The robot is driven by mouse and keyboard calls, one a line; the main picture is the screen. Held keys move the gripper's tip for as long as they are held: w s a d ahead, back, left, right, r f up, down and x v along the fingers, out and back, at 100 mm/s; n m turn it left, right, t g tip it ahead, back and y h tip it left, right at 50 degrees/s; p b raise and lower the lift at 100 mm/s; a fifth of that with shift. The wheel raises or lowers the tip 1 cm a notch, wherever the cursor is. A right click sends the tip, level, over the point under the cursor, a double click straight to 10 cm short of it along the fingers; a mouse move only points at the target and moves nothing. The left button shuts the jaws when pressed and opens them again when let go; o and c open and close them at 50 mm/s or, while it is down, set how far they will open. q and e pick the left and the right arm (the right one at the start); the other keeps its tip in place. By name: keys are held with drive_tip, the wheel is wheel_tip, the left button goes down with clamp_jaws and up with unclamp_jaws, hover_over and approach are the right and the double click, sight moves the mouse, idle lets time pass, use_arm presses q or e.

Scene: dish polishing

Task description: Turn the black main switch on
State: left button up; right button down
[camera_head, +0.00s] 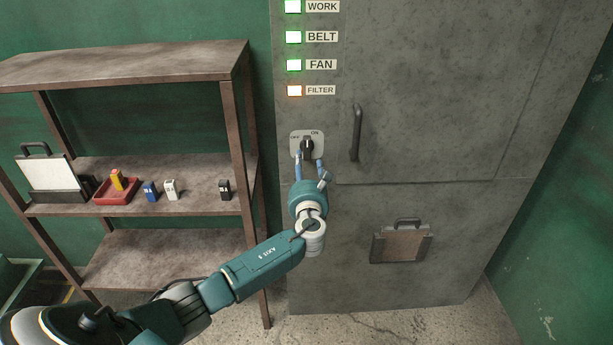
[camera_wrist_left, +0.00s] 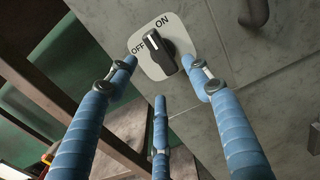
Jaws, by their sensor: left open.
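The black main switch (camera_head: 307,148) is a rotary knob on a pale plate marked OFF and ON, on the grey cabinet. In the left wrist view the knob (camera_wrist_left: 161,54) has a white mark at its upper end, between the two labels; I cannot tell which it points at exactly. My left gripper (camera_head: 309,166) is open in front of the switch. In the wrist view its blue fingers (camera_wrist_left: 160,78) are spread at the left, right and below the knob, with nothing held. Contact with the knob cannot be made out. My right gripper is not in view.
Lamps for WORK (camera_head: 293,7), BELT (camera_head: 293,37) and FAN (camera_head: 293,65) glow green; FILTER (camera_head: 294,91) glows orange-white. A door handle (camera_head: 356,133) is right of the switch. A shelf (camera_head: 130,62) at left holds a red tray (camera_head: 104,197) and small blocks.

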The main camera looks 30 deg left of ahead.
use_arm(q)
drive_tip(key=shift+v, duration=2.35)
drive_tip(key=s+d+f+n+g+h+b, duration=0.1)
drive_tip(key=s+f+n+g+h, duration=0.15)
drive_tip(key=s+f, duration=0.75)
drive_tip(key=s+d+f+n+g+h+b, duration=0.15)
drive_tip(key=f+n, duration=0.25)
drive_tip(key=f, duration=1.4)
drive_tip(key=s+d+f+n+g+h+b, duration=0.1)
drive_tip(key=s+f+n+g, duration=0.35)
drive_tip(key=f, duration=1.05)
drive_tip(key=s+d+f+n+g+h+b, duration=0.1)
drive_tip(key=s+d+f+n, duration=0.3)
drive_tip(key=s+f, duration=0.4)
drive_tip(key=s+d+f+n+g+h+b, duration=0.1)
drive_tip(key=s+d+f+n, duration=0.3)
drive_tip(key=s, duration=1.7)
drive_tip(key=s+d+f+n+g+h+b, duration=0.2)
drive_tip(key=s+d+f+n, duration=0.3)
drive_tip(key=s+f+n, duration=0.3)
drive_tip(key=s+f+g+h, duration=0.1)
drive_tip(key=s+f, duration=0.3)
drive_tip(key=s, duration=0.3)
drive_tip(key=shift+s+f, duration=0.25)
drive_tip(key=shift+d+g, duration=0.1)
drive_tip(key=shift+g, duration=0.15)
